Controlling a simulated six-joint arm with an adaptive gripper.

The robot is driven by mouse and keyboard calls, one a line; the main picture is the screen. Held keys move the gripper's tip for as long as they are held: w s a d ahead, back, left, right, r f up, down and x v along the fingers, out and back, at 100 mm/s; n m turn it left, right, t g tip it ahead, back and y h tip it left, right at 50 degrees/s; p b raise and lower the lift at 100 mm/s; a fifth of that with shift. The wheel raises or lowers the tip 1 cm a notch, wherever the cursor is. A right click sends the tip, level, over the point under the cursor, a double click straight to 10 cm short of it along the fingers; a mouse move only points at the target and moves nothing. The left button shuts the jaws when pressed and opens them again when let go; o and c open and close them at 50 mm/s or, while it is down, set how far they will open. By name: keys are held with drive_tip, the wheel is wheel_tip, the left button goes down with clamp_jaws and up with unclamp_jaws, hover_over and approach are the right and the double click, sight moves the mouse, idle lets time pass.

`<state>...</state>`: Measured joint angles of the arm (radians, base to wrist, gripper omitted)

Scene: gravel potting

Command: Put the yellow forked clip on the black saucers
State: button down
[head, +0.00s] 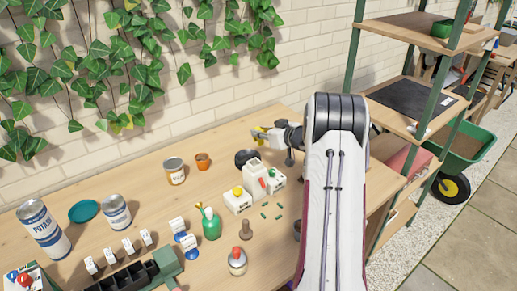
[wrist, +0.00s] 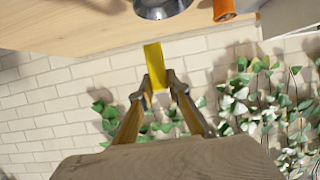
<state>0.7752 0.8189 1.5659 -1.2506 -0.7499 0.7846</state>
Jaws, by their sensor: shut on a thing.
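The yellow forked clip (wrist: 154,66) is held between the fingertips of my gripper (wrist: 158,88) in the wrist view. Its yellow end sticks out past the fingers. In the head view, the clip (head: 258,132) shows as a small yellow patch at the tip of my gripper (head: 266,134), above the back of the bench near the wall. The black saucers (head: 242,158) sit on the bench below and slightly left of my gripper, partly behind white bottles. A dark round rim, likely the saucers (wrist: 161,9), shows at the top edge of the wrist view, apart from the clip.
An orange pot (head: 203,161) and a tan-labelled can (head: 175,171) stand left of the saucers. The brick wall (head: 200,98) with hanging ivy is close behind. The bench (head: 140,181) is clear at back left.

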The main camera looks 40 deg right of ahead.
sight(261, 139)
drive_tip(key=shift+f, duration=1.45)
drive_tip(key=shift+f, duration=0.1)
drive_tip(key=shift+f, duration=1.75)
drive_tip(key=shift+f, duration=0.1)
drive_tip(key=c, duration=1.9)
unclamp_jaws()
drive_tip(key=shift+s+r, duration=0.25)
drive_tip(key=v, duration=1.1)
drive_tip(key=shift+s, duration=0.25)
